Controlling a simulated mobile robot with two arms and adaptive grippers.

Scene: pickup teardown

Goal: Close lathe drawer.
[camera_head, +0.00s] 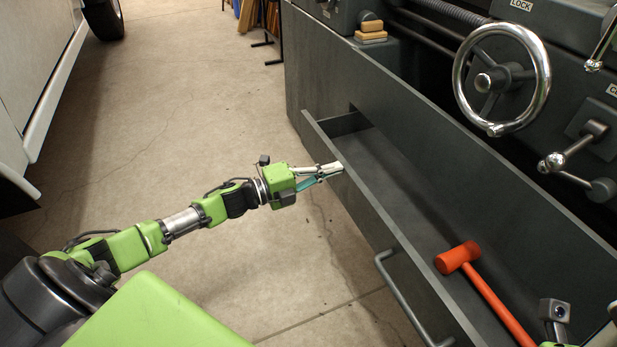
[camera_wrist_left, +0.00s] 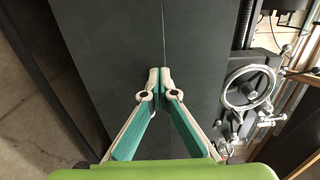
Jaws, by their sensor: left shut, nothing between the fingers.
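The lathe drawer (camera_head: 385,216) stands open, pulled out from the dark grey lathe (camera_head: 450,125). Its front has a long bar handle (camera_head: 404,298). An orange mallet (camera_head: 458,257) lies in the drawer. My left gripper (camera_head: 338,169) is shut and empty, its tips at the drawer front's upper edge near the far end. I cannot tell whether they touch it. In the left wrist view the closed fingertips (camera_wrist_left: 159,73) point at a dark panel. Part of my right wrist shows at the lower right of the head view; its fingers cannot be made out.
A chrome handwheel (camera_head: 502,78) and levers stick out above the drawer. Yellowish blocks (camera_head: 370,31) sit on the lathe's far end. The concrete floor (camera_head: 190,110) is clear between the lathe and the pale vehicle side (camera_head: 35,60) at left.

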